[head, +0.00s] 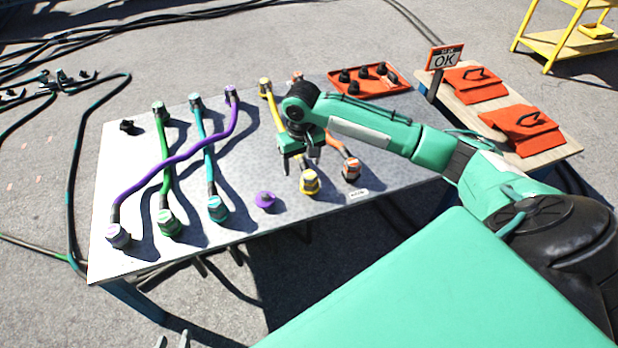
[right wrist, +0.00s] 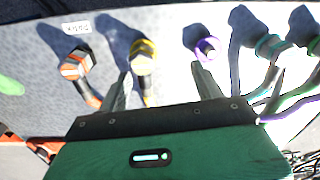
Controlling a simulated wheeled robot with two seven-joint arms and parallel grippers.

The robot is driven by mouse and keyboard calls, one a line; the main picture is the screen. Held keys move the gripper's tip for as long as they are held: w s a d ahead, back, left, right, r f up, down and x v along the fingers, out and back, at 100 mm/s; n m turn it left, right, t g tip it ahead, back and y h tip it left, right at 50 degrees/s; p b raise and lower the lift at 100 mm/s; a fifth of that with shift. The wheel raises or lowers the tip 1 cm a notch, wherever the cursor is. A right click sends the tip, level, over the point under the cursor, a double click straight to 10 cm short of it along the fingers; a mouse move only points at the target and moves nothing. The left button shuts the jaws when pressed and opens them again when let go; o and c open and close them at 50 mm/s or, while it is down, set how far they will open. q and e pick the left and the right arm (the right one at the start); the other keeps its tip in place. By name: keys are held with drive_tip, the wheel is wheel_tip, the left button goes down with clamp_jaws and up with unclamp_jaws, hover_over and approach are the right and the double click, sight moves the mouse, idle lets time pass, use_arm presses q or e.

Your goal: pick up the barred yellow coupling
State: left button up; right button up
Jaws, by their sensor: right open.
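A yellow coupling (head: 310,183) ends the yellow cable near the table's front edge. It also shows in the right wrist view (right wrist: 144,50), beyond the tip of the left-hand finger, with darker marks on it. Another yellow coupling (head: 265,87) is at the cable's far end; its markings are too small to read. My right gripper (head: 299,164) is open and empty above the yellow cable, just behind the near coupling. In the right wrist view its fingers (right wrist: 165,86) are wide apart. Two grey fingertips of my left gripper (head: 173,341) show apart at the bottom edge.
An orange coupling (head: 351,168) stands right of the yellow one, a purple cap (head: 265,201) left. Teal (head: 217,208), green (head: 169,223) and purple-cable (head: 118,236) couplings line the left side. A red tray (head: 405,84) with black parts sits at the back right.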

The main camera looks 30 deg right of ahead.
drive_tip(key=w+d+r+m, duration=0.1)
drive_tip(key=d+r, duration=0.1)
drive_tip(key=d, duration=0.1)
drive_tip(key=b, duration=0.2)
hover_over(309, 173)
drive_tip(key=f, duration=0.4)
drive_tip(key=shift+s+a+f, duration=0.25)
drive_tip(key=shift+s+f, duration=0.1)
drive_tip(key=shift+s, duration=0.05)
wheel_tip(309, 173, down, 2)
drive_tip(key=shift+f, duration=0.7)
drive_tip(key=f+b, duration=0.1)
drive_tip(key=f, duration=0.2)
drive_tip(key=f+b, duration=0.1)
drive_tip(key=shift+w+d+f+b, duration=0.3)
drive_tip(key=shift+w+f, duration=0.05)
drive_tip(key=shift+w, duration=0.05)
drive_tip(key=shift+f, duration=0.15)
drive_tip(key=c, duration=1.2)
use_arm(q)
drive_tip(key=w+r+t+h, duration=0.2)
drive_tip(key=w+r+t, duration=0.3)
drive_tip(key=r+t, duration=0.5)
wheel_tip(309, 173, up, 3)
drive_tip(key=shift+d+r+n+h, duration=0.1)
drive_tip(key=shift+d+n+h, duration=0.2)
drive_tip(key=shift+n, duration=0.1)
use_arm(e)
drive_tip(key=shift+r, duration=0.2)
